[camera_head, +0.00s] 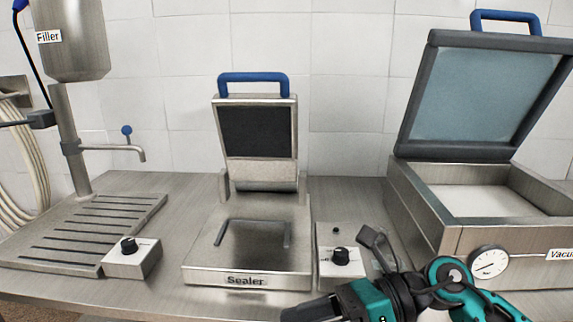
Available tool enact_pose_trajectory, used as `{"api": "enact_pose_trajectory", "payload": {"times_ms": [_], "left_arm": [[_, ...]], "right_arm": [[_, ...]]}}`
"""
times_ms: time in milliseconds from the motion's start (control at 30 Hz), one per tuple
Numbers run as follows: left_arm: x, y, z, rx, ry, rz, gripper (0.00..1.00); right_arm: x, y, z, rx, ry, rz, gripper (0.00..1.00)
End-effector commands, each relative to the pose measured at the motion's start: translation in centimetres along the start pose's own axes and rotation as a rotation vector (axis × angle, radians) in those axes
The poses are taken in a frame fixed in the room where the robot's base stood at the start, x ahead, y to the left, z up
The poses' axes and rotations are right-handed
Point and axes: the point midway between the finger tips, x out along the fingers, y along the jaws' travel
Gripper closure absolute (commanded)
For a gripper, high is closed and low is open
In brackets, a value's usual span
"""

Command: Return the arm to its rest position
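My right arm (453,275), teal and black, comes in at the lower right and reaches left across the front of the counter. The dark end of this arm, with my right gripper (305,309), is at the bottom edge, in front of the sealer (240,278). It is partly cut off by the frame, and I cannot make out its fingers or anything held. My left arm and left gripper are not in view.
The sealer's lid stands raised. A control box (340,270) with a black knob sits beside it, close behind my arm. The open vacuum machine (440,205) is at the right. The filler (75,50) and its slatted drip tray (85,235) are at the left.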

Motion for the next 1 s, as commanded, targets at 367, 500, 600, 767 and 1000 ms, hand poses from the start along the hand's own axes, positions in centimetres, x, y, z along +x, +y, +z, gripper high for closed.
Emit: {"api": "enact_pose_trajectory", "payload": {"times_ms": [367, 500, 600, 767, 1000], "left_arm": [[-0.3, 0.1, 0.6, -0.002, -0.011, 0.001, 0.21], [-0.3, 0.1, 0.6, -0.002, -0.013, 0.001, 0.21], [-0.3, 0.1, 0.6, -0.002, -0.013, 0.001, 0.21], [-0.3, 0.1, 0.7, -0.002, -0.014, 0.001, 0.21], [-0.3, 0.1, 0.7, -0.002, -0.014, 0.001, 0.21]], "right_arm": [[-4.6, -6.4, -0.5, 1.16, -1.109, 0.187, 0.28], [-7.5, -10.4, -9.1, 1.655, -1.488, 0.18, 0.28], [-8.4, -11.5, -16.3, 1.962, -1.714, 0.156, 0.28], [-8.3, -10.5, -25.7, 2.317, -1.968, 0.11, 0.28], [-7.7, -8.8, -31.1, -2.292, 1.92, -0.068, 0.28]]}}
